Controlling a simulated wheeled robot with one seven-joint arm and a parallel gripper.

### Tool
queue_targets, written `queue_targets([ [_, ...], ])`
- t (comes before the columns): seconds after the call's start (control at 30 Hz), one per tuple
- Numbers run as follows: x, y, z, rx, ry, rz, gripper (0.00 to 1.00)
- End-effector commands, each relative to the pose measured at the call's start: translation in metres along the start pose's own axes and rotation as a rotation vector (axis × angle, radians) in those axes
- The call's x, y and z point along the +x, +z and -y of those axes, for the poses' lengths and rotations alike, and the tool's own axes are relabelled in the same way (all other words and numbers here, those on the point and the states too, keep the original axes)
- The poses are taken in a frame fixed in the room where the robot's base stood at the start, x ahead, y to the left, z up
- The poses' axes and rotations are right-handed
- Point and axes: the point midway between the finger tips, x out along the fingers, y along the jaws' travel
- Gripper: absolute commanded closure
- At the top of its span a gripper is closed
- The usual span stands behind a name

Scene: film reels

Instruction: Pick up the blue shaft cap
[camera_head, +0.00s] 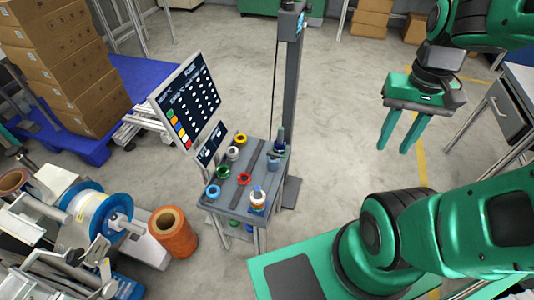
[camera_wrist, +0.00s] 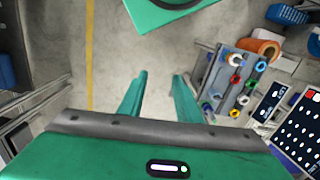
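The blue shaft cap (camera_head: 213,191) looks like a small blue ring. It lies at the front left corner of a small grey table (camera_head: 242,196). In the wrist view the blue cap (camera_wrist: 261,66) shows at the right, on the table side near the orange reel. My gripper (camera_head: 393,149) hangs in the air well to the right of the table, fingers pointing down. Its two green fingers are apart with nothing between them. In the wrist view my gripper (camera_wrist: 160,76) is over bare floor, far from the cap.
Green (camera_head: 222,172), red (camera_head: 244,179), white (camera_head: 233,153) and yellow (camera_head: 240,139) rings share the table with bottles (camera_head: 258,199). A screen (camera_head: 188,103) and a grey post (camera_head: 290,90) stand by it. An orange reel (camera_head: 172,232) is left. Floor between gripper and table is clear.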

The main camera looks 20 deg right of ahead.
Motion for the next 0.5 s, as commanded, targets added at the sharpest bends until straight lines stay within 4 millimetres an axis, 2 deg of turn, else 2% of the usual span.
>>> queue_targets([
  [0.27, 0.0000, 0.0002, -0.0001, 0.001, 0.000, 0.000, 0.69],
  [0.3, 0.0000, 0.0002, -0.0001, 0.000, 0.000, 0.000, 0.66],
  [0.4, -0.0038, 0.0081, -0.0051, -0.009, -0.004, -0.012, 0.42],
  [0.5, -0.0012, -0.0003, -0.0026, -0.050, 0.011, -0.018, 0.41],
])
